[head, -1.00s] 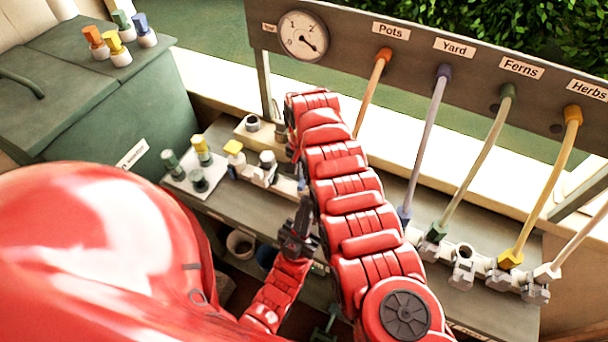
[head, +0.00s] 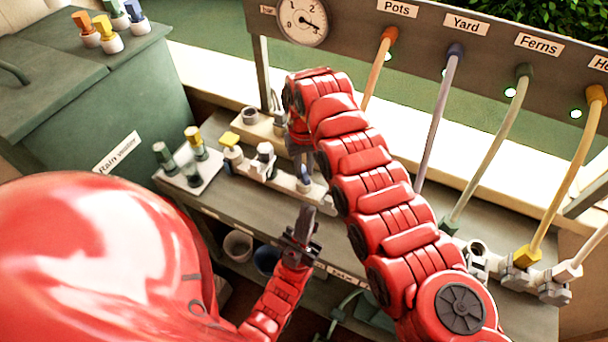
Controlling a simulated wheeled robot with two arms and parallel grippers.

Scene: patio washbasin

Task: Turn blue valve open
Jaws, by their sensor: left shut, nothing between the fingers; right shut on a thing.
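A small blue valve handle (head: 305,183) shows on the white pipe fitting on the bench, just below my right gripper. My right gripper (head: 303,172) points down and is shut on this blue handle; its fingertips are small and partly hidden by my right arm. How far the handle is turned cannot be told. My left gripper (head: 306,211) is shut and empty, pointing up in front of the bench edge, a little below the blue handle and apart from it.
A panel (head: 480,62) carries a gauge (head: 302,20), labelled hoses and several lit indicators. A white plate (head: 188,174) holds green and yellow valve pieces. A green bin (head: 100,100) stands left, with coloured pieces on top. Pots (head: 238,246) sit below the bench.

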